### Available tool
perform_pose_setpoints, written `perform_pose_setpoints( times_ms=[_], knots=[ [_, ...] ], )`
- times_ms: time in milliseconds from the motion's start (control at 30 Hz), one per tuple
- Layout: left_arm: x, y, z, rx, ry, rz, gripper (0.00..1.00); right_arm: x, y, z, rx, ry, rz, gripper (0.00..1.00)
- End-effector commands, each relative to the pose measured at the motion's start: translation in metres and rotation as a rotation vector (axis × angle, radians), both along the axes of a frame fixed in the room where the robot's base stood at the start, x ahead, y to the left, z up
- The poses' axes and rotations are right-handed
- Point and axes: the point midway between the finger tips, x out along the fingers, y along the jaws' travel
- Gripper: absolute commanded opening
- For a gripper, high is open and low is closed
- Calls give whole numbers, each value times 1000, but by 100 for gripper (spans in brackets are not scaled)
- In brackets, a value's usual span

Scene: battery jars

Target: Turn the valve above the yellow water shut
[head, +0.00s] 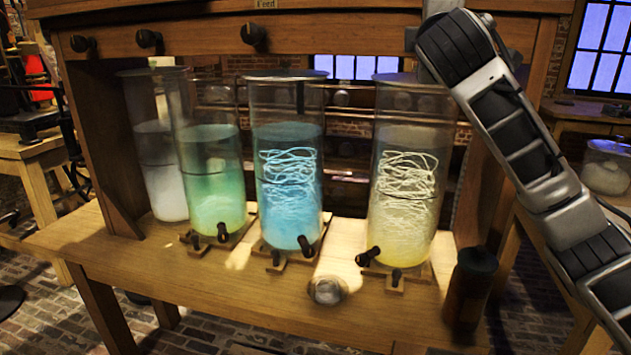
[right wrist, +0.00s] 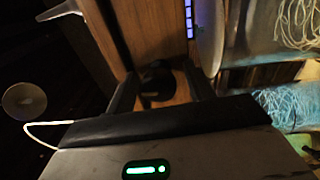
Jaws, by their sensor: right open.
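The yellow water stands in a tall glass jar (head: 404,190) at the right of the bench, with pale strands in it. My right arm crosses in front of the beam above this jar and hides the valve there in the head view. In the right wrist view a dark valve knob (right wrist: 157,82) on the wooden beam (right wrist: 150,30) sits between the fingers of my right gripper (right wrist: 161,76). The gripper is open, one finger on each side of the knob. I cannot tell whether they touch it. My left gripper is not in view.
Three more valve knobs, including one above the blue jar (head: 253,33), stick out of the beam further left. A blue jar (head: 288,165), a green jar (head: 212,170) and a whitish jar (head: 158,165) stand left. A dark canister (head: 470,290) stands at the bench's front right.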

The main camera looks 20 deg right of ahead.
Motion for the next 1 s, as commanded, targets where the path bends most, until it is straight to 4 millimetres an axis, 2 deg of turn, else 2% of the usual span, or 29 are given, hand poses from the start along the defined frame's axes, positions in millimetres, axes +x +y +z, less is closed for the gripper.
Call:
perform_pose_setpoints(
  times_ms=[33, 200, 533, 1000],
  knots=[
    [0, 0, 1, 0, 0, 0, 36, -2, 0, 5, -97, 46, 1, 56],
    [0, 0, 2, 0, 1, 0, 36, -2, 0, 6, -408, 237, 1, 56],
    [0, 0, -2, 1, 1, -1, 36, -3, 1, 3, -936, 569, 3, 56],
    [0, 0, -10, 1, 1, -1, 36, -87, 46, 2, -922, 556, 8, 56]
  ],
)
